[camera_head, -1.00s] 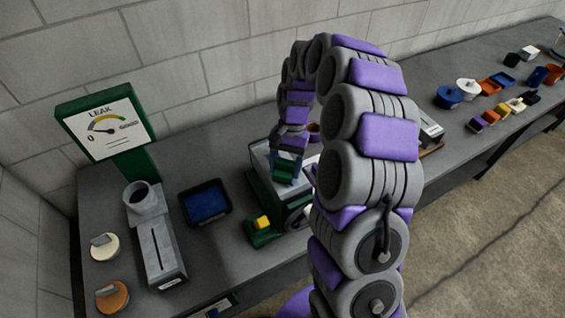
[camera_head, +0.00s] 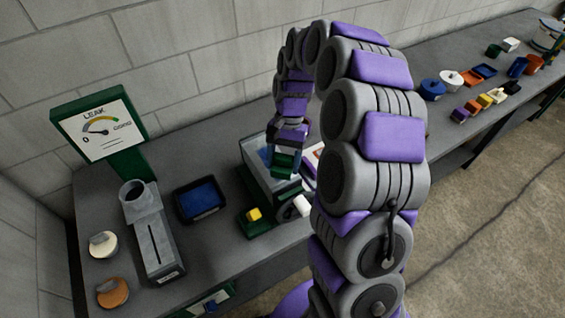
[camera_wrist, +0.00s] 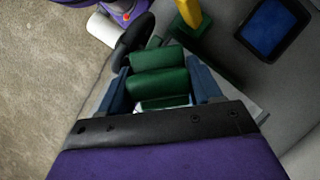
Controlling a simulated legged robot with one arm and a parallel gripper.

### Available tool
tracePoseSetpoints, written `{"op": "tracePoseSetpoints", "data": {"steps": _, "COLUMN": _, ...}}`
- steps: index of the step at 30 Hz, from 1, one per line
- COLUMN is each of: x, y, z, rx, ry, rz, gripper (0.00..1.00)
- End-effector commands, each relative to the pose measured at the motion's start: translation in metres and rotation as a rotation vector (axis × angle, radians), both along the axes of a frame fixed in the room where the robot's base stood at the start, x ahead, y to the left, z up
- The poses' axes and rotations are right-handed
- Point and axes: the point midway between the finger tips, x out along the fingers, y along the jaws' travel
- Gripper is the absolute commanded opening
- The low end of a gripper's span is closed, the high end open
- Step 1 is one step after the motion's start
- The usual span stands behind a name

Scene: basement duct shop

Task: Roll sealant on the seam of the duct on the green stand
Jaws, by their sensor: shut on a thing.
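My gripper (camera_head: 285,160) is shut on a green ribbed handle (camera_wrist: 158,78), with its blue fingers on either side. A white roller-like cylinder (camera_head: 300,206) shows beside the green stand (camera_head: 258,222); it also shows in the wrist view (camera_wrist: 102,29), left of the handle. A dark curved piece lies between the two, and I cannot tell whether they join. A grey duct (camera_head: 256,157) sits on the green stand under my gripper. My arm and gripper hide much of it, and the seam cannot be made out.
A black tray with blue inside (camera_head: 200,201) lies left of the stand. A grey duct with a round collar (camera_head: 150,230), two discs and a leak gauge sign (camera_head: 97,130) stand further left. Several coloured containers sit at the far right of the bench.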

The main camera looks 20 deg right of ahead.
Motion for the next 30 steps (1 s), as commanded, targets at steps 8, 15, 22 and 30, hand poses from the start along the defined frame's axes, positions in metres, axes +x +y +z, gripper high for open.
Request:
{"op": "tracePoseSetpoints", "data": {"steps": 8, "x": -0.001, "y": -0.003, "z": 0.027, "rx": 0.001, "ry": -0.004, "rz": 0.0, "gripper": 0.35}}
{"op": "tracePoseSetpoints", "data": {"steps": 15, "x": -0.003, "y": -0.004, "z": 0.032, "rx": 0.001, "ry": -0.002, "rz": 0.001, "gripper": 0.35}}
{"op": "tracePoseSetpoints", "data": {"steps": 22, "x": -0.003, "y": -0.004, "z": 0.032, "rx": 0.001, "ry": -0.002, "rz": 0.001, "gripper": 0.35}}
{"op": "tracePoseSetpoints", "data": {"steps": 30, "x": -0.003, "y": -0.004, "z": 0.032, "rx": 0.001, "ry": -0.002, "rz": 0.001, "gripper": 0.35}}
